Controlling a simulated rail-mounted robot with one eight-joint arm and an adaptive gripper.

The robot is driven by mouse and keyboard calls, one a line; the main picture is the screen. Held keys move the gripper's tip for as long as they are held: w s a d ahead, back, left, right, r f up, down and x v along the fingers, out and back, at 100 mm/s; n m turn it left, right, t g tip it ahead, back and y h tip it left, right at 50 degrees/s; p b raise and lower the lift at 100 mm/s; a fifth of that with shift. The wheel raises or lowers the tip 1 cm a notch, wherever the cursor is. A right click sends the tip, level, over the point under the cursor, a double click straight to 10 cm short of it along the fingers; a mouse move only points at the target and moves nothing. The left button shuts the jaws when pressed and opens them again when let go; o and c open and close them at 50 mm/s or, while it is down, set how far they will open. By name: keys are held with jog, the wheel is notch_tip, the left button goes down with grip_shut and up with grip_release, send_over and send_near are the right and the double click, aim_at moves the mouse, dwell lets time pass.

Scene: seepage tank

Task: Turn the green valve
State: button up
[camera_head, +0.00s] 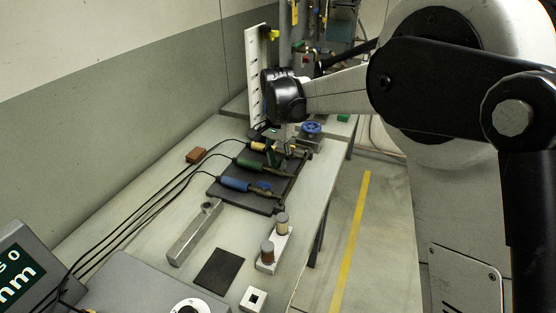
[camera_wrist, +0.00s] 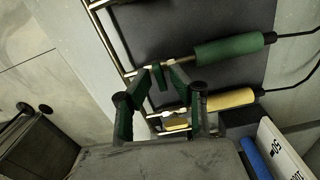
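The green-handled tool (camera_head: 250,163) lies on the dark board, with a metal stem running right from its handle; its green handle also shows in the wrist view (camera_wrist: 228,48). A small dark green piece, seemingly the green valve (camera_wrist: 159,78), sits by this stem between my fingertips in the wrist view. My gripper (camera_wrist: 157,74) points down over the board with its fingers angled inward, a gap between the tips. It looks open around the green piece; contact cannot be told. In the head view my wrist hides part of this area, and the fingers are small there.
A yellow-handled tool (camera_wrist: 230,99) lies close beside my fingers. A blue-handled tool (camera_head: 235,184) lies nearer the head camera on the board (camera_head: 222,194). A white upright scale (camera_head: 254,75) stands behind. A blue handwheel (camera_head: 311,128) is to the right. Cables run left.

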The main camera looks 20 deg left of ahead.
aim_at(278, 162)
notch_tip(278, 162, up, 12)
jog(key=shift+r, duration=0.1)
dwell(0.7)
